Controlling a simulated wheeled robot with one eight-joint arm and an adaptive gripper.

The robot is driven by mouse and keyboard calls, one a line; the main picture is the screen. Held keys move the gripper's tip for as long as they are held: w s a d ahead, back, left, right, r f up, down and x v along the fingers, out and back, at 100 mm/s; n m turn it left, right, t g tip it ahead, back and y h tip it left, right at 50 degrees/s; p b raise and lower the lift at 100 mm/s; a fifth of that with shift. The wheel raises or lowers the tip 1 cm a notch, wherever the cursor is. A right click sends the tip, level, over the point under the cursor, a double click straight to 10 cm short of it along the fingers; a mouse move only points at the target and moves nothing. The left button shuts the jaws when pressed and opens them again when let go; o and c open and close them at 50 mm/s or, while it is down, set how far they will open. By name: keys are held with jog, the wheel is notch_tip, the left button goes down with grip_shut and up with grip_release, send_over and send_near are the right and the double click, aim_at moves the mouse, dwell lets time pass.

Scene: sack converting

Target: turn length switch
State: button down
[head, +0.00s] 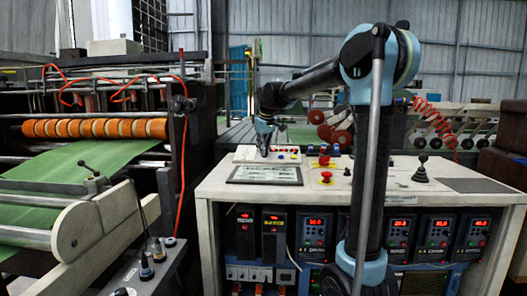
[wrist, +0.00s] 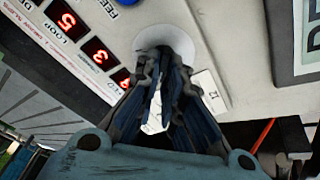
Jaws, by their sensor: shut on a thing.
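My gripper (head: 264,152) reaches down onto the white control box (head: 243,154) on top of the cabinet. In the wrist view its fingers (wrist: 165,65) are shut at a pale round plate (wrist: 158,34) on the panel face. The length switch is hidden between the fingers, so its angle cannot be told. A light sliver shows between the fingers, but I cannot tell what it is. Red digit displays (wrist: 95,48) sit left of the fingers. A small white label (wrist: 211,92) lies to their right.
On the cabinet top (head: 385,190) are a framed panel (head: 265,175), a red mushroom button (head: 326,175) and a black joystick (head: 421,171). A roller machine with green sheet (head: 85,155) stands at left.

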jog(key=shift+d, duration=0.15)
jog(key=c, duration=1.7)
grip_release()
jog(key=shift+f, duration=0.1)
jog(key=shift+s+r, duration=0.15)
jog(key=shift+r, duration=0.45)
jog(key=v, duration=1)
jog(key=shift+s+d+r, duration=0.1)
jog(key=shift+d+r, duration=0.05)
jog(key=shift+r, duration=0.2)
grip_shut()
